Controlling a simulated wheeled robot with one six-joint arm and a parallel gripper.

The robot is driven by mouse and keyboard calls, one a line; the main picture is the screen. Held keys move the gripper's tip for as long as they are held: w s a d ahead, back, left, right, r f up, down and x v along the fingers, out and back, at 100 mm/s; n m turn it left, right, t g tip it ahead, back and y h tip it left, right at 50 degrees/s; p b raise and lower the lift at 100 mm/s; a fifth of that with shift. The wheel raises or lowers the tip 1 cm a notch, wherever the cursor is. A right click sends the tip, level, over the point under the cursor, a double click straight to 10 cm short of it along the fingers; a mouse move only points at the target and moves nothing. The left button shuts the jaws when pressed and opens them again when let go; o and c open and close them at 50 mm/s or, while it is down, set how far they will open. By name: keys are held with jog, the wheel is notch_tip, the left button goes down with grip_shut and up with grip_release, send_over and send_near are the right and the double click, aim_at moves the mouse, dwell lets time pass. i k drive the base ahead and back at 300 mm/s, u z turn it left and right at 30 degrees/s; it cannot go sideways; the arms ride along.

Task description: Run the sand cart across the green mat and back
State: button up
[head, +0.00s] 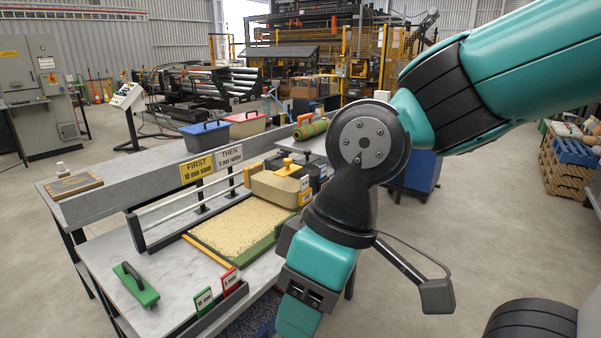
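The sand cart (275,187), a beige box with a yellow handle on top, stands at the far right end of the mat. The green mat (262,248) lies on the grey table; its green shows along the near right edge, and pale yellow grains cover most of its top. My arm hangs down right of the mat and hides part of the table. Its lowest visible teal part runs off the bottom edge, and my gripper's fingers are out of view. Nothing visible of my arm touches the cart.
Signs reading FIRST 10 mm sand (197,170) and THEN 5 mm rubber (229,157) stand behind the mat. A darker cart (318,173) is beyond the sand cart. A green float (135,285) lies at left, a rolled turf (311,130) behind. Green and red tags (229,281) stand in front.

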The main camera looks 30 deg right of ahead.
aim_at(279, 188)
jog(key=z, duration=0.7)
jog(key=i, duration=1.4)
jog(key=u, duration=0.8)
